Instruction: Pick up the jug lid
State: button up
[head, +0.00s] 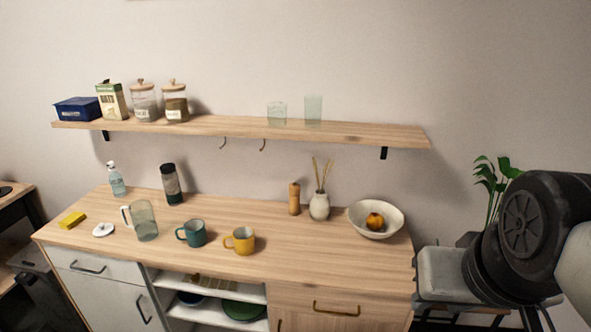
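The jug lid (103,229) is a small white disc with a knob on top. It lies flat on the left part of the wooden counter (285,262) in the head view. The clear glass jug (146,222) stands upright just to its right, its handle on the left side, apart from the lid. A dark rounded link of my arm shows at the right edge of the view. My gripper is not in view.
A yellow sponge (71,220) lies left of the lid. A soap bottle (117,180), a dark tumbler (171,184), a teal mug (192,233) and a yellow mug (240,241) stand nearby. A wall shelf (235,131) hangs above. A fruit bowl (353,216) sits at right.

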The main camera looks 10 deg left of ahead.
aim_at(102, 230)
jog(key=u, duration=1.65)
jog(key=i+j+z, duration=0.1)
jog(key=z, duration=0.55)
jog(key=i+j+z, duration=0.45)
jog(key=j, duration=0.15)
jog(key=j+z, duration=0.2)
jog(key=j, duration=0.15)
jog(key=i+j, duration=0.15)
jog(key=j, duration=0.3)
jog(key=i+j+z, duration=0.1)
jog(key=j, duration=0.3)
jog(key=i+j, duration=0.1)
jog(key=j, duration=0.35)
jog(key=i+j+z, duration=0.15)
jog(key=j, duration=0.3)
jog(key=i+j, duration=0.1)
jog(key=j, duration=0.35)
